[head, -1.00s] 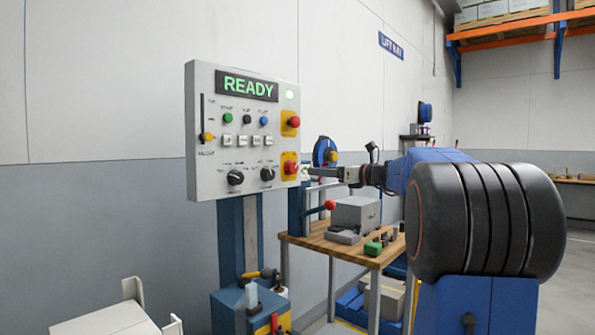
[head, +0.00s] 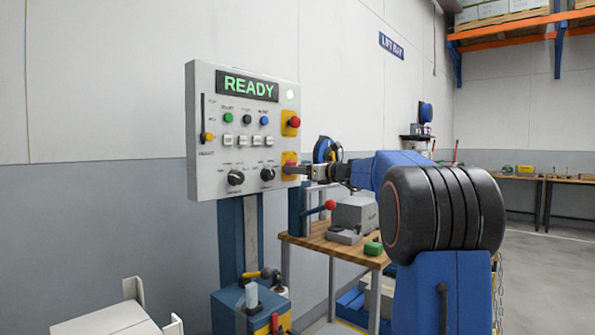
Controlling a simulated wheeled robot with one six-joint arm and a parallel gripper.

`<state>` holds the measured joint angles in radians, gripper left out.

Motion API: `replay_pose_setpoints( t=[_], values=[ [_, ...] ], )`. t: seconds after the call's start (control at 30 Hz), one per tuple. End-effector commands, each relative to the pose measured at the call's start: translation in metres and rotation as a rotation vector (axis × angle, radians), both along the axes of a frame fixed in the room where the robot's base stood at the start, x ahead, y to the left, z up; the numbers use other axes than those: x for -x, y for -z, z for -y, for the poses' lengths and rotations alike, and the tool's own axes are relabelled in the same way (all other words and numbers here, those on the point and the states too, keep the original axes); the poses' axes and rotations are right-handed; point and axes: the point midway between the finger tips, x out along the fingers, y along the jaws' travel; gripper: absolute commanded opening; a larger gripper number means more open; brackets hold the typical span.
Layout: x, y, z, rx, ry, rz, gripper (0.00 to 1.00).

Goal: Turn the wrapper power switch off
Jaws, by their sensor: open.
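The grey control panel (head: 205,110) stands upright on a blue post, its display (head: 249,86) reading READY in green. At its lower right is a yellow plate (head: 289,158) with a red part. My gripper (head: 288,170) is right in front of this plate and hides most of it. I cannot tell whether it touches the red part. The jaws are open, but the gap between the fingers is hard to make out. A second yellow plate with a red knob (head: 293,122) sits above. Two black rotary knobs (head: 236,177) are low on the panel. The switch's label is not readable.
A wooden workbench (head: 325,245) with a grey vise (head: 354,215) and a red-knobbed lever (head: 330,205) stands under my arm. A blue base with a yellow lever (head: 264,274) is below the panel. White blocks (head: 125,315) are at lower left.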

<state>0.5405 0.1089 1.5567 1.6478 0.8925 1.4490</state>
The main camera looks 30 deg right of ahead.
Motion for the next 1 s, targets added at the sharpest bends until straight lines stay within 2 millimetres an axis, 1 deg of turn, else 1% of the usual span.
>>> replay_pose_setpoints(
  t=[0.13, 0.17, 0.2, 0.27, 0.3, 0.67, 0.87, 1.0],
  values=[
    [0.0001, 0.0000, 0.0000, 0.000, 0.000, 0.000, 0.56],
    [0.0001, 0.0000, 0.0000, 0.000, 0.000, 0.000, 0.49],
    [0.0001, 0.0001, 0.0000, 0.000, 0.000, 0.000, 0.39],
    [0.0002, 0.0001, 0.0001, 0.000, 0.000, 0.000, 0.25],
    [0.0002, 0.0001, 0.0001, 0.000, 0.000, 0.000, 0.15],
    [0.0001, 0.0001, 0.0001, 0.030, 0.000, 0.011, 0.15],
    [0.0000, 0.0001, 0.0004, 0.124, 0.000, 0.045, 0.15],
    [-0.0001, 0.0000, 0.0007, 0.228, 0.000, 0.083, 0.15]
  ],
)
